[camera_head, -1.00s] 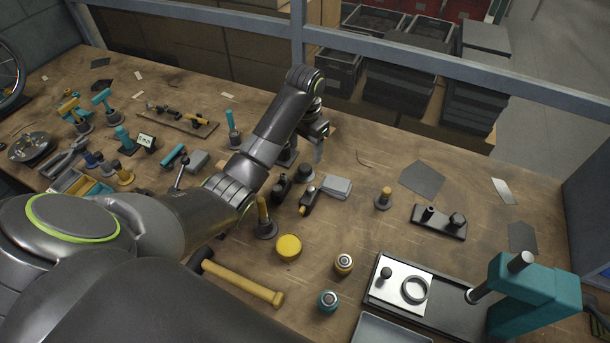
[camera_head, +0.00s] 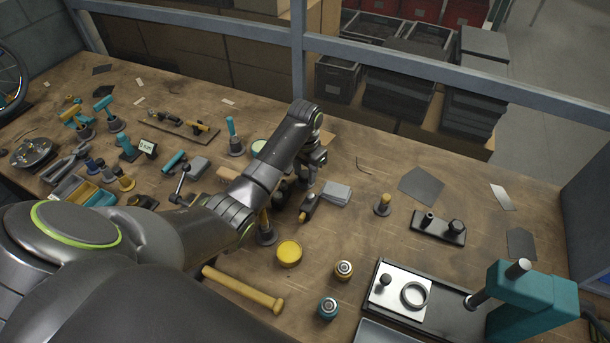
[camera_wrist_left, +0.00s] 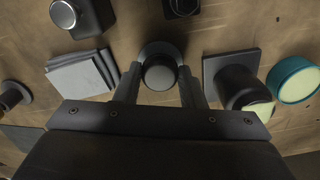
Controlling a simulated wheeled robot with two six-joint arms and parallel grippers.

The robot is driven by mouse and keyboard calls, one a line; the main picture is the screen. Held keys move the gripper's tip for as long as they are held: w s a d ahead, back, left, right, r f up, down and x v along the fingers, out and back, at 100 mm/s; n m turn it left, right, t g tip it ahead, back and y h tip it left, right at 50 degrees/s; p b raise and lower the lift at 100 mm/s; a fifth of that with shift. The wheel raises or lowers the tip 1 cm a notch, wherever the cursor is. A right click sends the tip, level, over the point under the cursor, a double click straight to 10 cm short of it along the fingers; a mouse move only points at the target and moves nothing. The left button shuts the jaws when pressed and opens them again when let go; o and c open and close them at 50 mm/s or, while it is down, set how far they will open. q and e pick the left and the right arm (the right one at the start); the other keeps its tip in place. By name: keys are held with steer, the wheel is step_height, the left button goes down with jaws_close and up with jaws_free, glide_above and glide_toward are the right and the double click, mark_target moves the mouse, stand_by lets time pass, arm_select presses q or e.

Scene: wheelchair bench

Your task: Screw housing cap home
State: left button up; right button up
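My left gripper (camera_head: 311,182) points down among the small parts in the middle of the bench. In the left wrist view its two fingers (camera_wrist_left: 160,82) stand on either side of a dark, round-topped part (camera_wrist_left: 160,74) with a wider ring at its foot. Narrow gaps seem to show between the fingers and this part, so the gripper looks open around it. I cannot tell for sure whether this part is the housing cap. In the head view the gripper hides most of it. My right gripper is not in view.
A grey block (camera_head: 336,193) and a black part with an orange tip (camera_head: 309,206) lie close by. A black square-based cylinder (camera_wrist_left: 236,84) and a teal-rimmed cup (camera_wrist_left: 295,80) stand beside the gripper. A yellow tub (camera_head: 288,253), hammer (camera_head: 245,291) and teal press (camera_head: 535,300) are nearer.

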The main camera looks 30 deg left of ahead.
arm_select(q)
steer(key=c, duration=0.4)
